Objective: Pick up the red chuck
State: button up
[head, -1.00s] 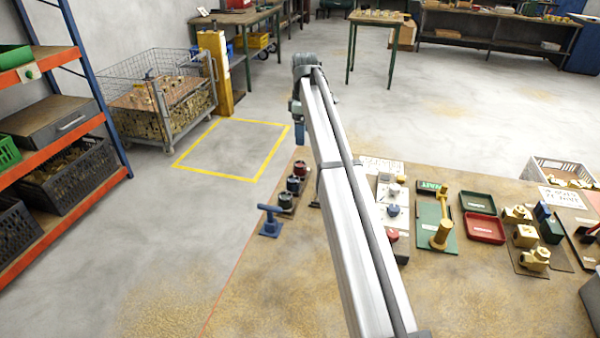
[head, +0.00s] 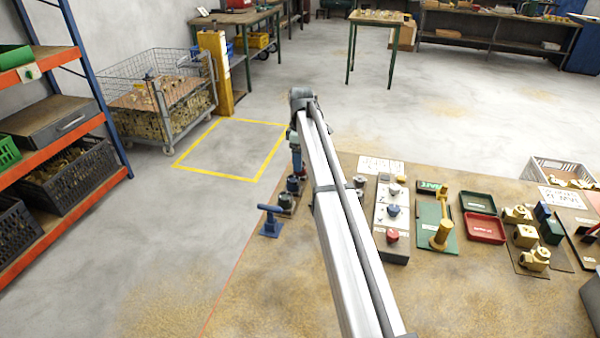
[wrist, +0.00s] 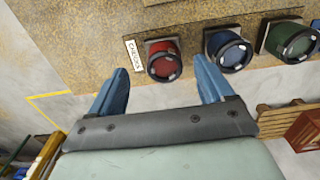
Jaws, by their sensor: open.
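The red chuck (wrist: 163,62) sits in the wrist view at the left end of a row of chucks, beside a white label (wrist: 134,52) reading "CHUCKS". My gripper (wrist: 161,76) is open, its two blue fingers apart on the left and right of the red chuck in the picture, with nothing held. I cannot tell how much height is left between fingertips and chuck.
A blue chuck (wrist: 229,50) is close by the right finger, with a green chuck (wrist: 291,40) beyond it. The table edge (head: 236,267) runs close by on the left. Fixtures and trays fill the table's right.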

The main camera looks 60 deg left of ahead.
jog(key=f, duration=0.4)
jog(key=shift+s+d+f, duration=0.15)
jog(key=shift+s, duration=0.15)
grip_shut()
dwell(0.5)
